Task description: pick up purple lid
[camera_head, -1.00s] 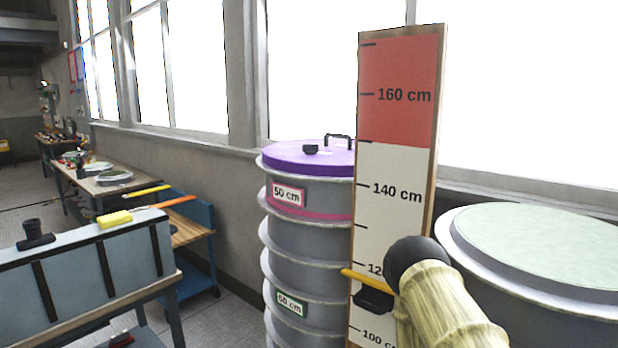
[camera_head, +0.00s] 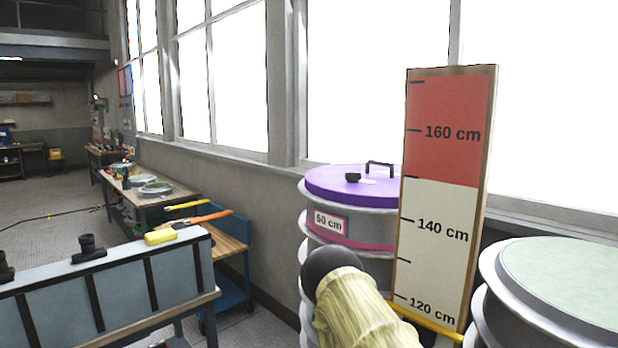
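The purple lid (camera_head: 330,186) lies flat on top of a tall grey stack of round moulds (camera_head: 312,229) labelled 50 cm. A dark arched handle (camera_head: 380,165) and a small dark knob (camera_head: 352,178) stand up from the lid. The measuring board hides the lid's right edge. A pale ribbed cylinder with a dark round end (camera_head: 331,271), which looks like part of my arm, shows in front of the stack, below the lid in the picture. No gripper fingers show, and nothing is seen holding the lid.
A tall red and white measuring board (camera_head: 444,195) stands just right of the stack. A wide mould with a pale green top (camera_head: 572,279) is at the far right. Windows line the wall behind.

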